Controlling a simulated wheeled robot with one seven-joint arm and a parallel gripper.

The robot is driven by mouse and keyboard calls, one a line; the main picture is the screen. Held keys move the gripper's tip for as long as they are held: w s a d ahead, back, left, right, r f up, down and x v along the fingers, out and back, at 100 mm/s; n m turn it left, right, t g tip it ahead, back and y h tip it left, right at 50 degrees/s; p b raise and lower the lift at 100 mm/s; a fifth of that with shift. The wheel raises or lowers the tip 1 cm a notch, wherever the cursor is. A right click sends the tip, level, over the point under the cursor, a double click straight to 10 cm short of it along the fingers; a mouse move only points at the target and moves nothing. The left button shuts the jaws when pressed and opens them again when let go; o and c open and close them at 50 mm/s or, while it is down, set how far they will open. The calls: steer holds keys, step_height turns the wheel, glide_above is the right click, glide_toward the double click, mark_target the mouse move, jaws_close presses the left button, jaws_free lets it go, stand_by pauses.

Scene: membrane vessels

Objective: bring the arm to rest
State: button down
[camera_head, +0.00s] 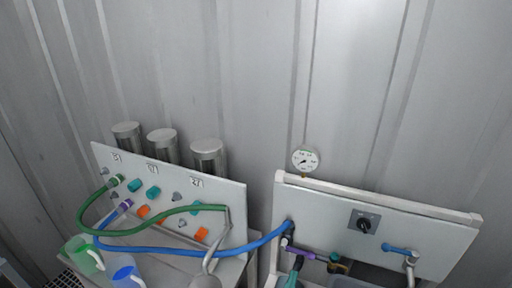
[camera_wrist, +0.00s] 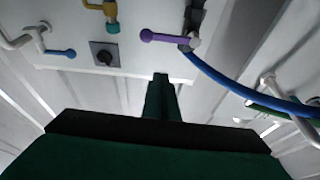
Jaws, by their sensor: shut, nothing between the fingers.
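My gripper (camera_wrist: 161,78) shows in the wrist view as a dark green shape rising from the bottom middle. Its fingers are together and nothing shows between them. Its tip overlaps the lower edge of the white right-hand panel (camera_wrist: 135,62) in this view; I cannot tell the distance between them. In the head view a small green piece shows at the bottom edge below the purple handle (camera_head: 300,253). I cannot tell whether that piece is part of my gripper.
The right panel (camera_head: 425,240) bears a black knob (camera_head: 364,224), a blue handle (camera_head: 399,249) and a gauge (camera_head: 305,160) above. A blue hose (camera_head: 190,251) and green hose (camera_head: 140,231) cross the left panel (camera_head: 150,180). Green (camera_head: 82,254) and blue (camera_head: 125,272) jugs stand lower left.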

steer(key=s+a+f+n+g+y, duration=0.1)
steer(key=s+a+n+y, duration=0.1)
steer(key=s, duration=0.9)
steer(key=s+a+f+n+g+y, duration=0.1)
steer(key=s+a+y, duration=0.3)
steer(key=s, duration=0.8)
steer(key=s+a+n+g+y, duration=0.2)
steer(key=s+a, duration=0.5)
steer(key=s, duration=0.4)
steer(key=shift+s+f+n+y, duration=0.15)
steer(key=shift+f+n+y, duration=0.2)
steer(key=shift+y, duration=0.45)
steer(key=shift+d, duration=0.15)
